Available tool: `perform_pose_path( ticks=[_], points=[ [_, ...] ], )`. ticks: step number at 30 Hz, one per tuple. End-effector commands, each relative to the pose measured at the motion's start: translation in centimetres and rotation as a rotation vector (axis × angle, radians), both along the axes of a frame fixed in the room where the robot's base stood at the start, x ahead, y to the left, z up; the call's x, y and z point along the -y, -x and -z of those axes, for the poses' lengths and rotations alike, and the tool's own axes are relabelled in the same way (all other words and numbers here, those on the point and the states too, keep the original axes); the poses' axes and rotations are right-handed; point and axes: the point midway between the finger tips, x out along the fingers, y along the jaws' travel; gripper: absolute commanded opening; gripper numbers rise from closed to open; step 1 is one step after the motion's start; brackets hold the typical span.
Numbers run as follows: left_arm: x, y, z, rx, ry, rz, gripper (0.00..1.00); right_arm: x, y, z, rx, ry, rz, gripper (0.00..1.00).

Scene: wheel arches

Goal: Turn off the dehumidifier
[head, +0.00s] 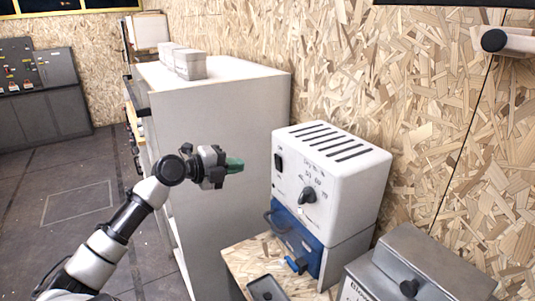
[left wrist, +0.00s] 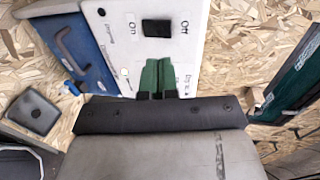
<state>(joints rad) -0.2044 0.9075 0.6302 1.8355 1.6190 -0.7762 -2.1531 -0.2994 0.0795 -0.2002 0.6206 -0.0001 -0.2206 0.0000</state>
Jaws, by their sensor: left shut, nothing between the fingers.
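The dehumidifier (head: 335,165) is a white box with vent slots on top, a black dial (head: 307,195) on its front and a blue lower section (head: 295,237). A black rocker switch (head: 278,163) sits at the upper left of its front. In the left wrist view the switch (left wrist: 157,28) lies between the labels On, at left, and Off, at right. My left gripper (head: 235,165) has green fingertips, shut and empty, left of the switch and apart from it. In the left wrist view the fingertips (left wrist: 158,76) point toward the panel, below the switch. My right gripper is not in view.
A tall white cabinet (head: 225,125) with grey blocks (head: 183,62) on top stands behind my left gripper. A wooden table (head: 245,258) with a dark tray (head: 267,288) lies below. A grey metal box (head: 425,265) stands at the lower right. Open floor is at left.

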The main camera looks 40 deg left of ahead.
Motion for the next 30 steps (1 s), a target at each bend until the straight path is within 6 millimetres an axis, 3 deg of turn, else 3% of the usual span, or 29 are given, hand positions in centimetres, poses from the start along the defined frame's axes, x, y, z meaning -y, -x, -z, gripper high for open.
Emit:
perform_pose_path(
  ticks=[6, 15, 21, 30],
  points=[
    [1.0, -3.8, 0.2, 0.001, 0.000, -0.001, 0.00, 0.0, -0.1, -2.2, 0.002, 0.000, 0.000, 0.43],
    [2.2, -7.9, 0.2, 0.002, 0.001, -0.003, 0.00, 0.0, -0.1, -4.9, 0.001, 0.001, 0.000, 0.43],
    [2.6, -9.0, 0.5, 0.000, 0.000, -0.002, 0.00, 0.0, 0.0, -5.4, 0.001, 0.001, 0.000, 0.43],
    [2.6, -9.1, 0.6, -0.001, -0.002, -0.002, 0.00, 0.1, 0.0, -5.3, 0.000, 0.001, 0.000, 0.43]
  ],
)
